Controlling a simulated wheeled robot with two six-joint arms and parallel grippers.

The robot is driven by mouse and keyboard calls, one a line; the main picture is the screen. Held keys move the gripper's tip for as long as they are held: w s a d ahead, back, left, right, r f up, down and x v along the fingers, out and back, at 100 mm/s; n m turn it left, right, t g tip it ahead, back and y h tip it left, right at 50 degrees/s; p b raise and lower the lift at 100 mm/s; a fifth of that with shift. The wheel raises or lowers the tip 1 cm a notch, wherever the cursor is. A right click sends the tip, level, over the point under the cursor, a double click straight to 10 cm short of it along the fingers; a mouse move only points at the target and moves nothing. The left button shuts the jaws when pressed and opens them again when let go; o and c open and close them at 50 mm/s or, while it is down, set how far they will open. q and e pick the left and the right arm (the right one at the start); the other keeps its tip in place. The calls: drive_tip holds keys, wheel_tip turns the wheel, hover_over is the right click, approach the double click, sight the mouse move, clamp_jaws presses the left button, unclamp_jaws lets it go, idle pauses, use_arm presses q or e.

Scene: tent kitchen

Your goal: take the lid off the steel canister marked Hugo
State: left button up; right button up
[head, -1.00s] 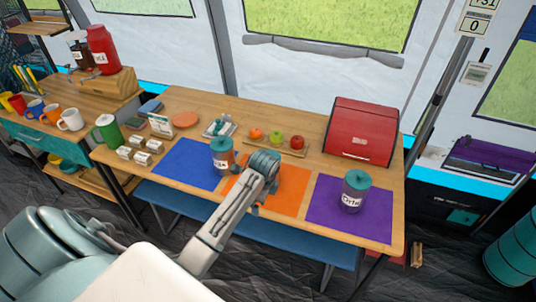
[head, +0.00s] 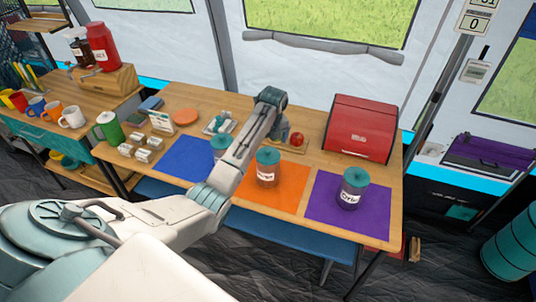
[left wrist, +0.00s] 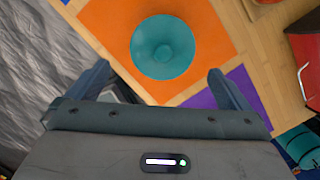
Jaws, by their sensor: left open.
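A steel canister with a teal lid (head: 267,157) stands upright on the orange mat (head: 286,186). Its white label is too small to read surely. In the left wrist view its round teal lid (left wrist: 163,47) shows from above, on the canister. A second lidded canister (head: 220,147) stands on the blue mat (head: 184,159), its label hidden by my arm. A third (head: 353,188), on the purple mat (head: 376,221), has a label that does not look like Hugo. My left gripper (head: 282,130) is open and empty, behind the orange-mat canister; its fingers (left wrist: 158,76) are apart from the lid.
A red bread box (head: 361,131) stands at the back right. A red apple (head: 296,139) sits on a board behind the orange mat. The front strip of orange mat is clear.

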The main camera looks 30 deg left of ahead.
sight(268, 151)
use_arm(q)
drive_tip(key=shift+w+a+f+p, duration=0.1)
drive_tip(key=shift+f+p, duration=0.2)
drive_tip(key=shift+f, duration=0.2)
drive_tip(key=f, duration=0.1)
drive_tip(key=f+p, duration=0.1)
drive_tip(key=f, duration=0.2)
drive_tip(key=shift+w+a+p, duration=0.3)
drive_tip(key=shift+w+a, duration=0.05)
drive_tip(key=shift+f, duration=0.25)
drive_tip(key=c, duration=0.9)
drive_tip(key=shift+s, duration=0.15)
drive_tip(key=shift+c, duration=1)
